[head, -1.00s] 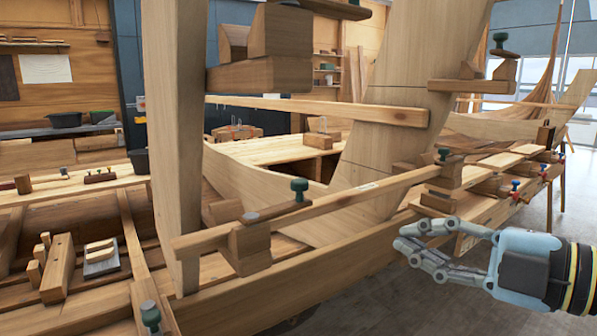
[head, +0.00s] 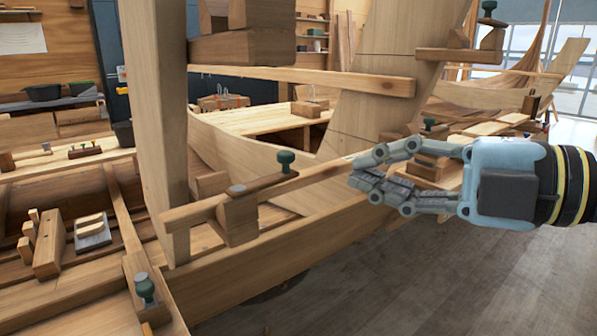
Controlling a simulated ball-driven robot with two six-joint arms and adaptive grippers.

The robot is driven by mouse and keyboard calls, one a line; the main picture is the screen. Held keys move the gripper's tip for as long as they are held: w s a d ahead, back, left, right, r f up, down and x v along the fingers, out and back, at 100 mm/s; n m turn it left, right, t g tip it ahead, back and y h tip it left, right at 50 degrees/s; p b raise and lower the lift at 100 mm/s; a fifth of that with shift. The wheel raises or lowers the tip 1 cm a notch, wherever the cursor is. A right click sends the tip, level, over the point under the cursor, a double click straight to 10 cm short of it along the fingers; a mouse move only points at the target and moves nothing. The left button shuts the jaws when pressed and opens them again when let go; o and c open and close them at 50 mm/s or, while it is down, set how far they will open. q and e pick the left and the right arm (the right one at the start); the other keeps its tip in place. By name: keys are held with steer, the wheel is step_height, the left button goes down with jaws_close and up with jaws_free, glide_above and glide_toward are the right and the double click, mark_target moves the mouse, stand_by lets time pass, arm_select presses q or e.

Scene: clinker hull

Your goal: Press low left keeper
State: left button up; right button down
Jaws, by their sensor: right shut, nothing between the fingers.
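The low left keeper (head: 264,185) is a small dark wooden bar with a green knob (head: 285,160) at its right end and a grey round spot at its left end. It sits over the lower batten (head: 320,172), on a wooden block (head: 238,218) left of centre. My right gripper (head: 358,172) comes in from the right with its fingers pointing left. It is shut and empty, to the right of the knob and apart from it in the picture. It covers the right part of the lower batten. My left gripper is not in view.
An upright post (head: 155,120) stands left of the keeper. An upper batten (head: 310,80) crosses behind. Another green-knobbed clamp (head: 146,290) is at the bottom left, and one (head: 488,12) is at the top right. Open floor (head: 420,285) lies at the lower right.

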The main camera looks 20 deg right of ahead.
arm_select(q)
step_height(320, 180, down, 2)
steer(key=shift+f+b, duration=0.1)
steer(key=shift+b, duration=0.4)
arm_select(e)
steer(key=w+a+f, duration=0.1)
steer(key=w+a, duration=0.4)
steer(key=w, duration=0.4)
steer(key=shift+w+f, duration=0.3)
steer(key=shift+w, duration=0.1)
